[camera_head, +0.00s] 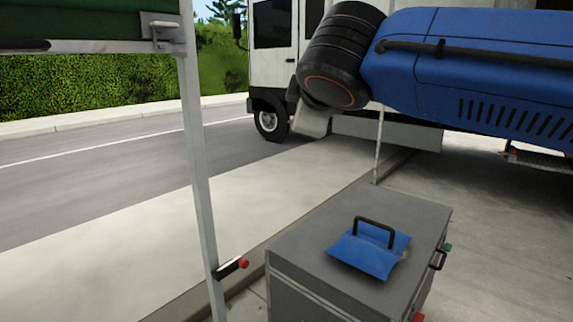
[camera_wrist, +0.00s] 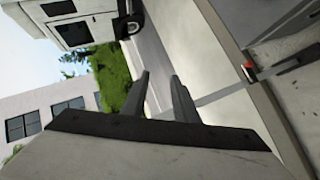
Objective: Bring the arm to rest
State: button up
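My gripper (camera_wrist: 160,76) shows in the wrist view with its two dark fingers apart. Between them I see only pavement and road, so it is open and empty. It touches nothing that I can see. In the head view, a large blue body with a black ribbed end fills the upper right; it looks like part of my arm, but I cannot be sure. My gripper does not show in the head view.
A grey box (camera_head: 300,250) stands at the lower middle, with a blue handled item (camera_head: 368,254) on top. A metal post (camera_head: 197,170) with a red knob rises at left. A white truck (camera_head: 275,60) stands behind; it also shows in the wrist view (camera_wrist: 88,25).

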jog(key=s+d+f+m+g+h, duration=0.1)
jog(key=s+d+f+m+g, duration=0.2)
jog(key=d+f, duration=0.7)
jog(key=s+d+f+m+g+h, duration=0.2)
jog(key=s+d+f+m, duration=0.25)
jog(key=d+f, duration=0.55)
jog(key=s+d+f+m+g, duration=0.1)
jog(key=s+d+f+m, duration=0.1)
jog(key=s+f+m, duration=0.1)
jog(key=s+d+f+m+g, duration=0.1)
jog(key=s+d+f+m, duration=0.1)
jog(key=s+f, duration=0.4)
jog(key=s+d+f+m+g+y, duration=0.1)
jog(key=s+d+f+m, duration=0.1)
jog(key=f, duration=0.6)
jog(key=shift+s+f+m, duration=0.25)
jog(key=shift+s+m, duration=0.6)
jog(key=shift+s, duration=0.3)
